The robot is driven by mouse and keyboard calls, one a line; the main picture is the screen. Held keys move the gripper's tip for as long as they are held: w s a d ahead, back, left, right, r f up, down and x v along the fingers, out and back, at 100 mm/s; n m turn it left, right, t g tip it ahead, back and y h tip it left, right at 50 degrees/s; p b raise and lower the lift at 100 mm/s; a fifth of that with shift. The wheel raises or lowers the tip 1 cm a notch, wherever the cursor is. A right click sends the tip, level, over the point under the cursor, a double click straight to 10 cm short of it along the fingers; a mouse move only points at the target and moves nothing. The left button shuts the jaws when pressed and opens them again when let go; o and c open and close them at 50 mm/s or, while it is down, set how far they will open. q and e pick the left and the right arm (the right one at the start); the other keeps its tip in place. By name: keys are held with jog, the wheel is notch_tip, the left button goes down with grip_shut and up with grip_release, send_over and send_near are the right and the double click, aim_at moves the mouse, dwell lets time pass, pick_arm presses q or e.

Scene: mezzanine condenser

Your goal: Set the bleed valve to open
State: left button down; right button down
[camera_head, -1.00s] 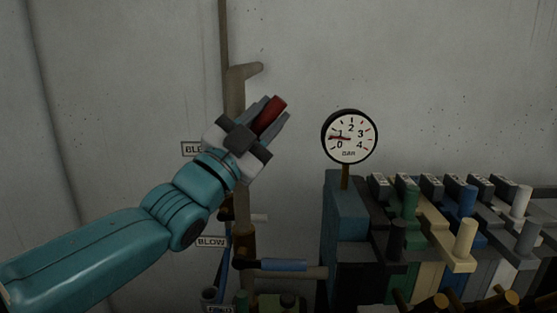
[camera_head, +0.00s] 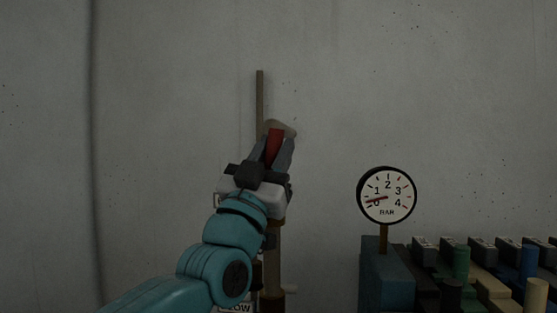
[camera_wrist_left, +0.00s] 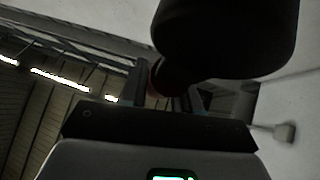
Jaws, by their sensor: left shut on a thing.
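The bleed valve's red lever (camera_head: 275,146) stands nearly upright in front of the pipe in the head view. My left gripper (camera_head: 279,148) is shut on it, one finger on each side. Its lower end and the valve body are hidden behind my gripper and wrist. In the left wrist view a small dark red patch (camera_wrist_left: 155,78) shows between the fingers, partly covered by a large dark rounded shape. The bleed label is almost wholly hidden behind my wrist. My right gripper is not in view.
A vertical pipe (camera_head: 260,95) runs up the bare concrete wall. A round pressure gauge (camera_head: 386,195) to the right has its needle near 0. A "BLOW" label (camera_head: 236,308) shows at the bottom.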

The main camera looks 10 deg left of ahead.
pick_arm(q)
jog(key=shift+f, duration=0.15)
jog(key=c, duration=0.9)
grip_release()
jog(key=shift+s, duration=0.1)
jog(key=shift+s+a, duration=0.1)
jog(key=shift+s, duration=0.05)
jog(key=shift+w, duration=0.2)
jog(key=shift+s, duration=0.1)
jog(key=b+v, duration=0.6)
jog(key=v, duration=1)
jog(key=shift+s, duration=0.15)
